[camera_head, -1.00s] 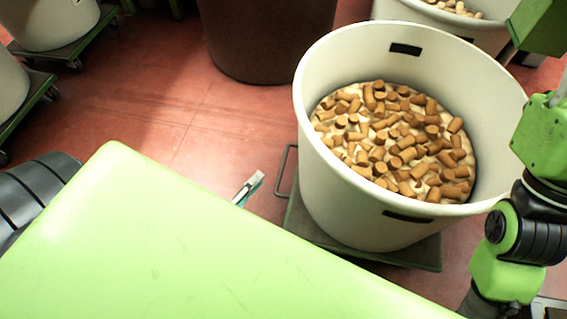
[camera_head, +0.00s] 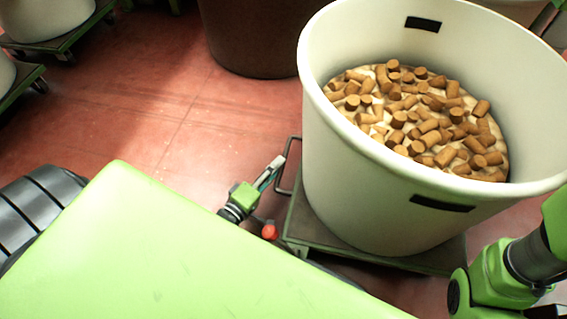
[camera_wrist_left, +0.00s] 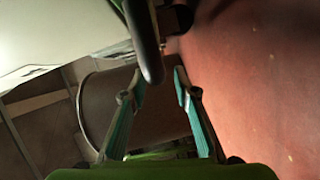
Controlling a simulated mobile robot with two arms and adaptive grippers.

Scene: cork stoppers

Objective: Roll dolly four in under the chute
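A dolly (camera_head: 380,248) with a dark green deck carries a large white tub (camera_head: 385,195) of cork stoppers (camera_head: 420,115). No number shows on it. Its bent metal handle (camera_head: 283,180) sticks out on the left. My left gripper (camera_head: 276,165) is at this handle, beyond my green body panel. In the left wrist view my left gripper (camera_wrist_left: 158,73) has its two teal-padded fingers apart, with the dark handle bar (camera_wrist_left: 150,58) at the gap between the tips. I cannot tell whether they touch. My right arm shows at lower right, its gripper out of view. No chute can be made out.
A dark brown bin (camera_head: 262,35) stands behind, left of the tub. Other white tubs on dollies (camera_head: 62,42) stand at upper left, and part of another shows at upper right. The red floor (camera_head: 150,115) between is clear.

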